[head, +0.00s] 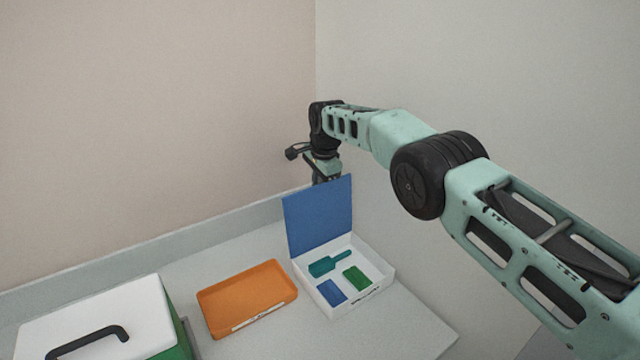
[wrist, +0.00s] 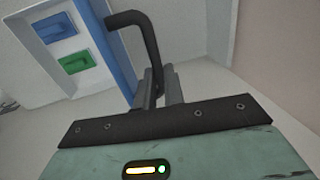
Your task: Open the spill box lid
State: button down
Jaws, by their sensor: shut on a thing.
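The white box (head: 378,284) with the blue lid (head: 318,216) stands on the counter, and its lid is up, roughly upright at the back edge. Inside lie a teal scoop (head: 329,264), a blue piece (head: 331,291) and a green piece (head: 357,278). My gripper (head: 325,179) is behind the top of the lid, its fingertips partly hidden there. In the wrist view my gripper (wrist: 162,88) is shut on the black lid handle (wrist: 149,42), which joins the blue lid (wrist: 112,50).
An orange tray (head: 247,312) lies left of the box. A green case with a white top (head: 135,312) and black handle stands at the front left. The counter right of the box is clear. Walls rise close behind and to the right.

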jog(key=shift+s+f, duration=0.15)
jog(key=shift+f, duration=0.15)
jog(key=c, duration=1.5)
grip_release()
jog(key=shift+a, duration=0.1)
jog(key=shift+r, duration=0.15)
jog(key=shift+r+b, duration=0.35)
jog(key=shift+r, duration=0.25)
notch_tip(320, 180, up, 16)
jog(key=s+d+b, duration=0.2)
jog(key=shift+s+b, duration=0.3)
jog(key=shift+b, duration=0.1)
